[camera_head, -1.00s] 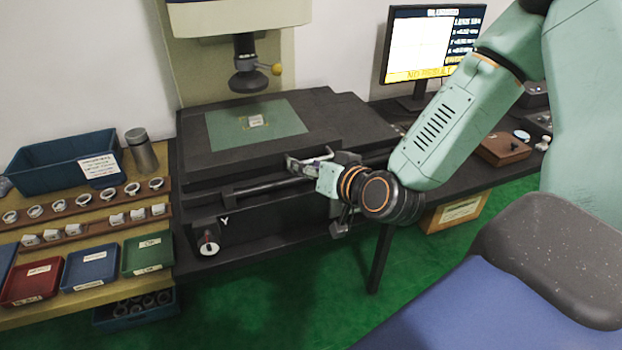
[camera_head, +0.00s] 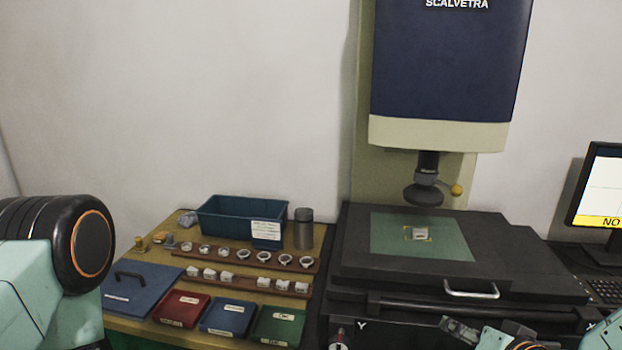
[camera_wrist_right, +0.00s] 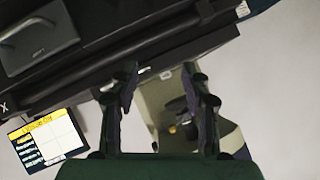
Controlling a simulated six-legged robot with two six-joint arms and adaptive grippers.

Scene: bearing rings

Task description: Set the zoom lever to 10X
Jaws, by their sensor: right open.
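My right gripper (camera_head: 458,328) is low at the front edge of the machine, below and apart from the knob. In the right wrist view its two fingers (camera_wrist_right: 159,85) are open with nothing between them.
A small white part (camera_head: 420,233) lies on the green stage plate (camera_head: 385,232). A metal handle (camera_head: 472,293) juts from the stage front. Left are a blue bin (camera_head: 225,222), a metal cylinder (camera_head: 303,230), racks of rings and small colored trays. A monitor (camera_head: 600,190) stands right.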

